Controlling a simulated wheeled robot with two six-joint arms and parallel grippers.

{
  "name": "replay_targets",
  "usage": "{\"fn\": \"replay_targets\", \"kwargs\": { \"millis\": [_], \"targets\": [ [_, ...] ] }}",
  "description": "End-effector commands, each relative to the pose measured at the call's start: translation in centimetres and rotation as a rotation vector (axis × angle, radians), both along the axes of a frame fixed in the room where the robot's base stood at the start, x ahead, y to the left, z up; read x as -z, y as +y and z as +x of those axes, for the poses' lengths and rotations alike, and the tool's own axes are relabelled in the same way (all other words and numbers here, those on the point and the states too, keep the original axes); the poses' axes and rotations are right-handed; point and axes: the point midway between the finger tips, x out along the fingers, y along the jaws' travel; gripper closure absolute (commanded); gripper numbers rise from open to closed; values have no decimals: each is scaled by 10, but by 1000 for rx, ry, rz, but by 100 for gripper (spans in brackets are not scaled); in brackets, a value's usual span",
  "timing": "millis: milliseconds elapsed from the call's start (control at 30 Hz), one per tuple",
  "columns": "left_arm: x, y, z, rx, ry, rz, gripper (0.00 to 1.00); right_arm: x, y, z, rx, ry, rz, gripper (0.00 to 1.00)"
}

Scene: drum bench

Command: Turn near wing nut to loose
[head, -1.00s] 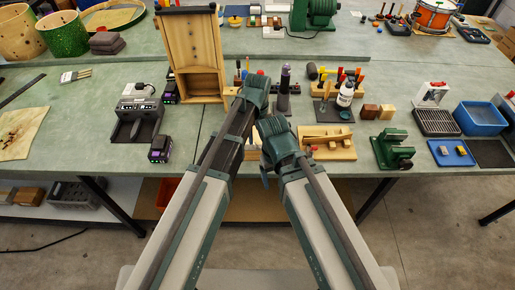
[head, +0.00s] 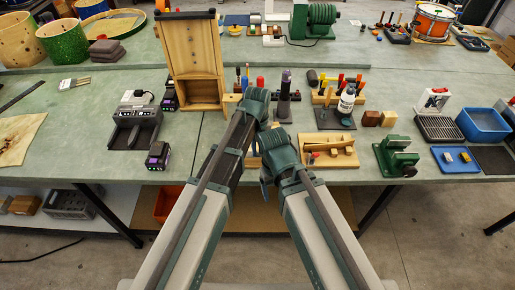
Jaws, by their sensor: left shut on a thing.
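The near wing nut cannot be made out. The wrists of my two arms cover that part of the bench (head: 218,176). My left gripper (head: 263,116) is at the end of the arm from the left, over the front middle of the bench. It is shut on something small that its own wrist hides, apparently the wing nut. My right gripper (head: 265,170) is close beside it, lower and at the bench's front edge. Its fingers are mostly hidden, so I cannot tell whether they are open.
A tall wooden box (head: 191,62) stands behind and left of my grippers. A wooden tray with pieces (head: 330,150) and a green vise (head: 397,156) are to the right. A charger (head: 136,124) and a battery (head: 158,156) are left. Bare bench lies between battery and arms.

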Motion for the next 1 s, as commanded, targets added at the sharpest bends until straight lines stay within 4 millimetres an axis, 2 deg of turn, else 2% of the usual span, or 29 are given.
{"fn": "replay_targets", "kwargs": {
  "millis": [267, 467, 1000],
  "targets": [
    [0, 0, 0, -22, 0, 0, 100, 0, 0, 0, 0, 0, 0, 20],
    [0, 0, 0, -116, 0, 0, 100, 0, 0, 0, 0, 0, 0, 20],
    [0, 1, -1, -610, 1, 0, 100, 0, 0, 0, 0, 0, 0, 20]
  ]
}}
